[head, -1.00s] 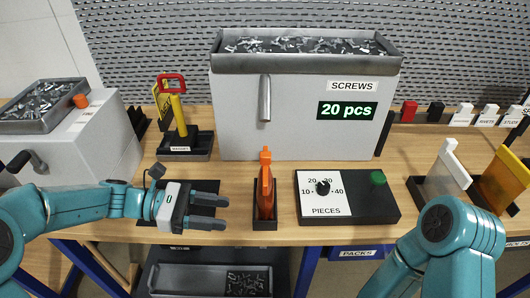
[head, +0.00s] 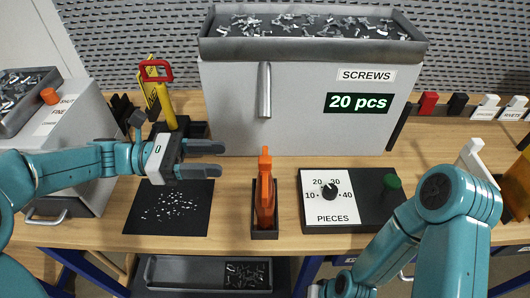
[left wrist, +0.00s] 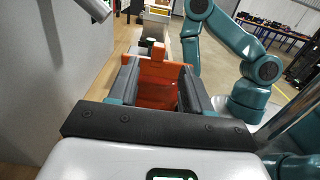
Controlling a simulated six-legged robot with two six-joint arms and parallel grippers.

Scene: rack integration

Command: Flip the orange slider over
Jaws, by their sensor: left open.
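An orange slider (head: 265,195) stands upright in a narrow black holder (head: 265,233) near the table's front edge, left of the dial panel. My left gripper (head: 212,159) is open and empty, up and to the left of the slider, with its fingers pointing right. It is apart from the slider. In the left wrist view the orange slider (left wrist: 157,82) shows beyond and between the two open fingers.
A black mat with small screws (head: 160,208) lies below my left gripper. The screws box (head: 290,110) reads 20 pcs. A dial panel (head: 329,213) has a green knob. A yellow tool with a red handle (head: 155,70) stands behind. An orange knob (head: 49,96) is on the left box.

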